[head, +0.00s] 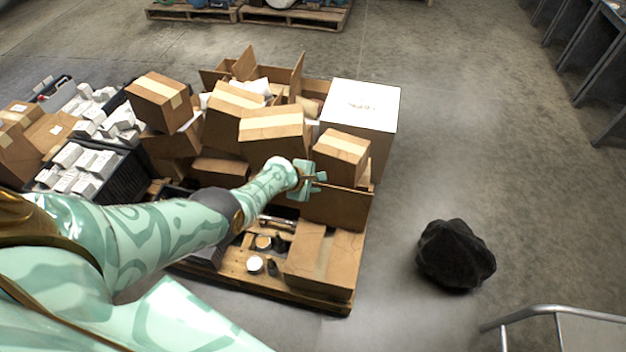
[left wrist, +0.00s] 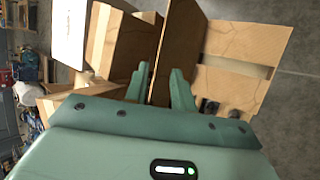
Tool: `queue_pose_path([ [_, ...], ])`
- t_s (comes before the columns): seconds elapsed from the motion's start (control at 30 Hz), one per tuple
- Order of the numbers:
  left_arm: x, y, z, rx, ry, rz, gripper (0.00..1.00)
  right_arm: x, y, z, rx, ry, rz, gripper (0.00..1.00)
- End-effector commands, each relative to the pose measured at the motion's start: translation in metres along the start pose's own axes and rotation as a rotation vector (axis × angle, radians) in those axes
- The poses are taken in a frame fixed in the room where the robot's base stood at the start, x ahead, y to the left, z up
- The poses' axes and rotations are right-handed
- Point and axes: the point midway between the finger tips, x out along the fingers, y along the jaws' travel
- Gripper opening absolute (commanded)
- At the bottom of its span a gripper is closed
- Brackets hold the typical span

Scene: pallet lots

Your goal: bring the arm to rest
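My left arm reaches in from the left in the head view, over the pallet load. My left gripper (head: 318,178) is at the near right part of the load, by the upright wall of an open cardboard box (head: 338,207). In the left wrist view, the fingers of my left gripper (left wrist: 160,78) stand apart. An upright cardboard panel (left wrist: 175,48) shows between them; I cannot tell whether either finger touches it. My right gripper is in neither view.
A wooden pallet (head: 330,303) carries piled cartons (head: 272,128) and a white-topped box (head: 362,100). Black crates (head: 120,170) with white packs stand left. A black lump (head: 455,255) lies on the floor at right. A metal rail (head: 555,310) is lower right. Floor between is clear.

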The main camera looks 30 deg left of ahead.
Motion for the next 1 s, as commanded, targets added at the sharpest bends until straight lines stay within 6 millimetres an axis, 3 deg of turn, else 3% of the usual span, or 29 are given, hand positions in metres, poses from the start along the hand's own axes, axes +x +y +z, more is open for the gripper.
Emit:
queue_pose_path([
  [0.57,0.000,0.000,-0.001,0.033,0.002,0.002,0.25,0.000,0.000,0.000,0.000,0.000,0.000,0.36],
  [0.67,0.000,0.004,-0.007,0.196,0.040,0.014,0.25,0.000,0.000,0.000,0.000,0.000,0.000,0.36],
  [0.73,-0.001,0.013,-0.015,0.463,0.107,0.015,0.25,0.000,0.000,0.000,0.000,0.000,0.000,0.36],
  [0.77,-0.003,0.000,-0.020,0.618,0.141,-0.015,0.25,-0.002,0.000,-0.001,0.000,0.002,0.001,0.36],
  [0.8,-0.006,-0.032,-0.029,0.830,0.175,-0.077,0.25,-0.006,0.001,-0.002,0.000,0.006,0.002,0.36],
  [0.87,-0.012,-0.076,-0.038,1.062,0.192,-0.156,0.25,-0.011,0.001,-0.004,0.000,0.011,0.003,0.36],
  [1.0,-0.035,-0.188,-0.049,1.482,0.143,-0.327,0.25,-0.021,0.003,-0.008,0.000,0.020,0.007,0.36],
])
